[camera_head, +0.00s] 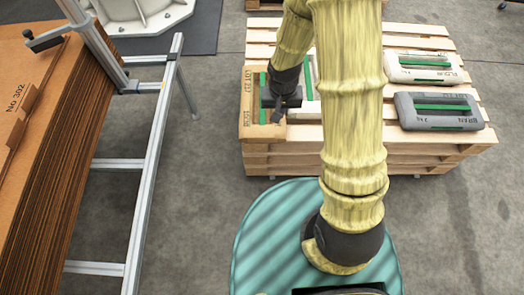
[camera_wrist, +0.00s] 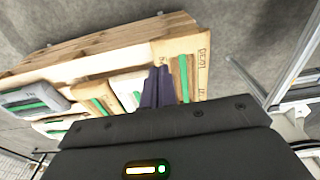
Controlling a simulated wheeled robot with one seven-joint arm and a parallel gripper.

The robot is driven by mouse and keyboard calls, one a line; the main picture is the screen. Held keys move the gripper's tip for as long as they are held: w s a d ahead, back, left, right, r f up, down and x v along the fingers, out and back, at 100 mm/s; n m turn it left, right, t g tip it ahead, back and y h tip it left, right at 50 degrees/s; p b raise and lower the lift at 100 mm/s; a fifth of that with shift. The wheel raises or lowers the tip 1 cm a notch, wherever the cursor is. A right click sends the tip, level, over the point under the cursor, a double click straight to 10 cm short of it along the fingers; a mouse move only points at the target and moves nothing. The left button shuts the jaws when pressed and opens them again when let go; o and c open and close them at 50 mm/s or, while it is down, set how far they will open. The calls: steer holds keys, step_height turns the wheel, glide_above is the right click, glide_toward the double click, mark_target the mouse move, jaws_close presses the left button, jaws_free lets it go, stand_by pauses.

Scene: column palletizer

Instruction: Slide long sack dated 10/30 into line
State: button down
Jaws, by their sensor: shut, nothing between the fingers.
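A long tan sack (camera_head: 247,130) with a green strip and dark print lies along the left edge of the pallet (camera_head: 400,38). It reads something like "LOT 227"; the lower print is too small to read surely as a date. In the wrist view this sack (camera_wrist: 192,52) lies just beyond my fingers. My gripper (camera_head: 278,112) is shut and empty, low over the sack's right side. The shut fingers (camera_wrist: 157,88) point at the sack by its green strip; I cannot tell whether they touch it.
A white sack (camera_head: 308,85) lies right of the tan one, partly behind my arm. A white flour sack (camera_head: 395,72) and grey bran sack (camera_head: 406,112) lie on the pallet's right. Another tan sack (camera_wrist: 93,90) shows mid-pallet. A metal frame (camera_head: 150,170) stands left, beyond clear floor.

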steer(key=a+f+b, duration=0.2)
steer(key=f+b, duration=0.1)
steer(key=f, duration=0.6)
steer(key=a+f+g+b, duration=0.1)
steer(key=a+f+b, duration=0.2)
steer(key=f, duration=0.7)
steer(key=shift+a+b, duration=0.3)
steer(key=shift+b, duration=0.05)
steer(key=shift+f, duration=0.1)
steer(key=w+f+b, duration=0.2)
steer(key=w+f, duration=0.2)
steer(key=f, duration=0.5)
steer(key=shift+d+f+b, duration=0.2)
steer(key=shift+f+b, duration=0.15)
steer(key=shift+f, duration=0.05)
steer(key=shift+w, duration=0.1)
